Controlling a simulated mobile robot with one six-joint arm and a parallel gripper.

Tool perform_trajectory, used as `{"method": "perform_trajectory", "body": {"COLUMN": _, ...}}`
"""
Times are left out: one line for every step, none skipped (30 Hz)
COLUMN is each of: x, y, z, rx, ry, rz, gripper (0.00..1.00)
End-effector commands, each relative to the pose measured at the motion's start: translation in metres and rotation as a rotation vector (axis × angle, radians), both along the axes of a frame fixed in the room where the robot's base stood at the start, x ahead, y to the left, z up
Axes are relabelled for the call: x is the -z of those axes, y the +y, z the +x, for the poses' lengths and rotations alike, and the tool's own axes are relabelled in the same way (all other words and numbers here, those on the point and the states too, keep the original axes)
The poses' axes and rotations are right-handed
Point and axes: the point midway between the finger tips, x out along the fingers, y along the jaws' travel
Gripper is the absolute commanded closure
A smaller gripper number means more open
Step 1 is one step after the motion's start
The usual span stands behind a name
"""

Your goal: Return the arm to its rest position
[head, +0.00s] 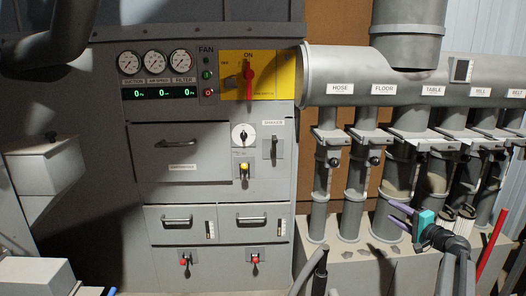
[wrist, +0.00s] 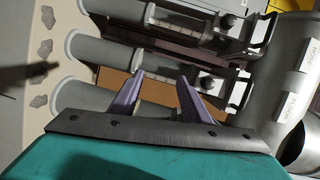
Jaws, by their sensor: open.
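My gripper (head: 399,215) is at the lower right in the head view, in front of the lower ends of the grey duct pipes. Its body is teal and its two fingers are purple. In the wrist view my gripper (wrist: 158,88) has its fingers spread apart with nothing held between them. The fingers point toward the pipes, and I cannot tell how close they are. My dark arm reaches in from the lower right corner.
A grey cabinet (head: 184,163) with gauges, drawers and a red switch on a yellow plate (head: 284,75) stands at left and middle. Labelled duct branches hang from a horizontal pipe (head: 340,63). A red rod (head: 491,243) leans right of my arm. A grey box (head: 46,162) is at far left.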

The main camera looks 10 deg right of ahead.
Motion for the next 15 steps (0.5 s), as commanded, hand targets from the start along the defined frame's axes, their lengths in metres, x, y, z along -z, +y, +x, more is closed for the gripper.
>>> {"method": "perform_trajectory", "body": {"x": 0.018, "y": 0.021, "z": 0.008, "rx": -0.026, "ry": 0.020, "rz": 0.007, "gripper": 0.57}}
{"method": "perform_trajectory", "body": {"x": 0.027, "y": 0.033, "z": 0.012, "rx": -0.040, "ry": 0.032, "rz": 0.009, "gripper": 0.57}}
{"method": "perform_trajectory", "body": {"x": 0.040, "y": 0.047, "z": 0.017, "rx": -0.058, "ry": 0.047, "rz": 0.013, "gripper": 0.57}}
{"method": "perform_trajectory", "body": {"x": 0.049, "y": 0.059, "z": 0.020, "rx": -0.073, "ry": 0.060, "rz": 0.014, "gripper": 0.57}}
{"method": "perform_trajectory", "body": {"x": 0.058, "y": 0.070, "z": 0.023, "rx": -0.086, "ry": 0.072, "rz": 0.014, "gripper": 0.57}}
{"method": "perform_trajectory", "body": {"x": 0.072, "y": 0.085, "z": 0.026, "rx": -0.105, "ry": 0.090, "rz": 0.015, "gripper": 0.57}}
{"method": "perform_trajectory", "body": {"x": 0.081, "y": 0.096, "z": 0.028, "rx": -0.119, "ry": 0.103, "rz": 0.016, "gripper": 0.57}}
{"method": "perform_trajectory", "body": {"x": 0.090, "y": 0.108, "z": 0.030, "rx": -0.134, "ry": 0.116, "rz": 0.015, "gripper": 0.57}}
{"method": "perform_trajectory", "body": {"x": 0.104, "y": 0.123, "z": 0.032, "rx": -0.152, "ry": 0.136, "rz": 0.014, "gripper": 0.57}}
{"method": "perform_trajectory", "body": {"x": 0.113, "y": 0.134, "z": 0.033, "rx": -0.167, "ry": 0.149, "rz": 0.013, "gripper": 0.57}}
{"method": "perform_trajectory", "body": {"x": 0.123, "y": 0.146, "z": 0.034, "rx": -0.182, "ry": 0.163, "rz": 0.012, "gripper": 0.57}}
{"method": "perform_trajectory", "body": {"x": 0.136, "y": 0.161, "z": 0.034, "rx": -0.202, "ry": 0.184, "rz": 0.009, "gripper": 0.57}}
{"method": "perform_trajectory", "body": {"x": 0.145, "y": 0.173, "z": 0.034, "rx": -0.216, "ry": 0.196, "rz": 0.007, "gripper": 0.57}}
{"method": "perform_trajectory", "body": {"x": 0.155, "y": 0.184, "z": 0.034, "rx": -0.230, "ry": 0.213, "rz": 0.003, "gripper": 0.57}}
{"method": "perform_trajectory", "body": {"x": 0.168, "y": 0.199, "z": 0.033, "rx": -0.251, "ry": 0.232, "rz": 0.000, "gripper": 0.57}}
